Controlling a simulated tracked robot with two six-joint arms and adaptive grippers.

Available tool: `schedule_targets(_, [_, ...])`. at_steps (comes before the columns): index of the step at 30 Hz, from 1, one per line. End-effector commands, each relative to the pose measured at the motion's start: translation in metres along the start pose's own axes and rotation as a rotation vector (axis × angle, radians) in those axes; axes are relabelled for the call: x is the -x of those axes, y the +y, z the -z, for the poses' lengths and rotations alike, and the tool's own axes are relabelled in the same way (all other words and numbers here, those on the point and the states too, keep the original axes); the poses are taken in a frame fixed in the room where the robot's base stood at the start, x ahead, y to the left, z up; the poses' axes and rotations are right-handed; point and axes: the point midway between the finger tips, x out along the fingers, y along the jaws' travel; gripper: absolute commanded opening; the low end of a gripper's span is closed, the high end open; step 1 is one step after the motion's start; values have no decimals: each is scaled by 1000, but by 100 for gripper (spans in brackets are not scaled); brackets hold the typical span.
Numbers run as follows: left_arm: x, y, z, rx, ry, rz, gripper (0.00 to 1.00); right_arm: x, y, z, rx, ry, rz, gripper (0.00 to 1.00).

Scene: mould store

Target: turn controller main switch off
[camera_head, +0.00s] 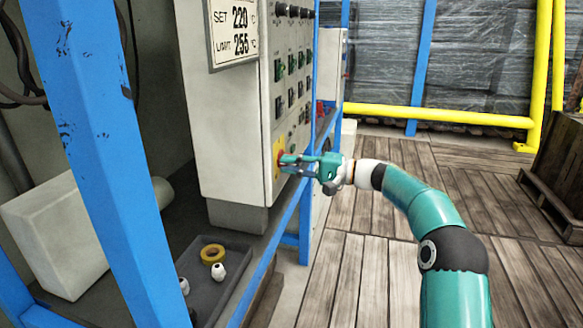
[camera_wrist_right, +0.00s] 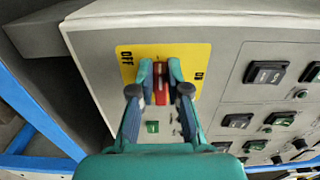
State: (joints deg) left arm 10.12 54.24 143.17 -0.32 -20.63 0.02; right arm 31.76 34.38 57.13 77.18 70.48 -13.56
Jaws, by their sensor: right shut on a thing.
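The controller (camera_head: 225,120) is a pale grey box with a panel of switches facing right in the head view. Its main switch is a red handle (camera_wrist_right: 161,82) on a yellow plate (camera_wrist_right: 196,57) marked OFF and ON. In the right wrist view OFF is at the plate's left and ON at its right. The handle points along the gripper, between the two marks. My right gripper (camera_head: 285,160) is at the yellow plate, its fingers (camera_wrist_right: 161,78) shut on the red handle, one on each side. The handle's base is partly hidden by the fingers. My left gripper is not in view.
Rows of dark and green switches (camera_wrist_right: 265,73) sit beside the plate. A sign (camera_head: 233,30) reads SET 220, LIMIT 255. A blue post (camera_head: 95,130) stands at left. A dark tray (camera_head: 232,262) holds a yellow ring (camera_head: 212,254) and white pieces.

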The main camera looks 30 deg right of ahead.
Motion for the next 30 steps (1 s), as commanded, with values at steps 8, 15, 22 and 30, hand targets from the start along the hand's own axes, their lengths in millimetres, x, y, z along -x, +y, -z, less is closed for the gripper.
schedule_targets(8, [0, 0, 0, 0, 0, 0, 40, -2, 7, -3, -6, -15, -10, 27])
schedule_targets(15, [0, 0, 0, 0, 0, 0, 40, -1, 4, -2, -3, -9, -6, 41])
schedule_targets(22, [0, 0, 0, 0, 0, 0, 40, 4, 3, -1, -2, -5, -5, 41])
schedule_targets(30, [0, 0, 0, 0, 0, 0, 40, 43, 3, 0, -2, -2, -6, 41])
